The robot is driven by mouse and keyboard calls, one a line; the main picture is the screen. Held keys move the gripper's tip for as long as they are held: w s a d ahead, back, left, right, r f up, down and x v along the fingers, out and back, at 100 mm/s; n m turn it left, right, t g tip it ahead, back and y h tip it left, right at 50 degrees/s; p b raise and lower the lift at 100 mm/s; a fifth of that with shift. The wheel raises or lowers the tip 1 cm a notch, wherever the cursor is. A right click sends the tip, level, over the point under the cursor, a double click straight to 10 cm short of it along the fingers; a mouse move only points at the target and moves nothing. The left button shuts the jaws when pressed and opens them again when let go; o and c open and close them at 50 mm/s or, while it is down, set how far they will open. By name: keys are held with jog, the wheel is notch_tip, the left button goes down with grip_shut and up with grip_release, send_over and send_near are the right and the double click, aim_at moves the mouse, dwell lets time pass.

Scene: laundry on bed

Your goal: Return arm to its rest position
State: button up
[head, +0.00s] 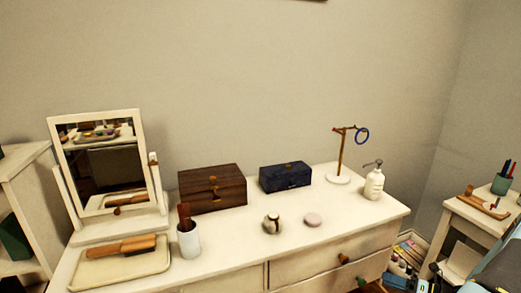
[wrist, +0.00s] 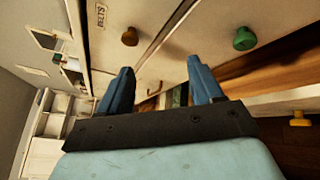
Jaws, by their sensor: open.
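My gripper (wrist: 160,64) shows in the wrist view with its two blue fingers spread apart and nothing between them. It faces the pale drawer fronts of the dresser (wrist: 110,60), which appear tilted in that view. I cannot tell how far the fingertips are from them. In the head view, a pale blue part of my arm (head: 497,272) shows at the lower right corner, low beside the dresser (head: 335,215). The gripper's fingers are not clear there.
The dresser top holds a mirror (head: 105,165), brown box (head: 212,188), blue box (head: 285,177), ring stand (head: 340,155) and soap bottle (head: 374,184). A side table (head: 470,213) stands at right. A green knob (wrist: 244,38) and yellow knob (wrist: 300,119) stick out near my gripper.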

jog(key=s+a+r+n+g+h, duration=0.1)
jog(key=a+r+n+g+h, duration=0.2)
jog(key=r+n, duration=0.5)
jog(key=a+r+n+g+h, duration=0.1)
jog(key=a+r+n+g, duration=0.4)
jog(key=r, duration=0.5)
jog(key=s+a+r+n+g+h, duration=0.1)
jog(key=a+r+n+g, duration=0.1)
jog(key=a+r+n, duration=0.5)
jog(key=s+a+r+n+t+h, duration=0.2)
jog(key=s+r+n+h, duration=0.2)
jog(key=s+r+n, duration=0.3)
jog(key=s+a+r+n+t+h, duration=0.3)
jog(key=s+r+n, duration=0.4)
jog(key=r, duration=0.6)
jog(key=shift+a+r+n+t+h, duration=0.3)
jog(key=shift+r+n+h, duration=0.1)
jog(key=shift+n, duration=0.8)
jog(key=shift+s, duration=0.1)
jog(key=shift+c, duration=0.3)
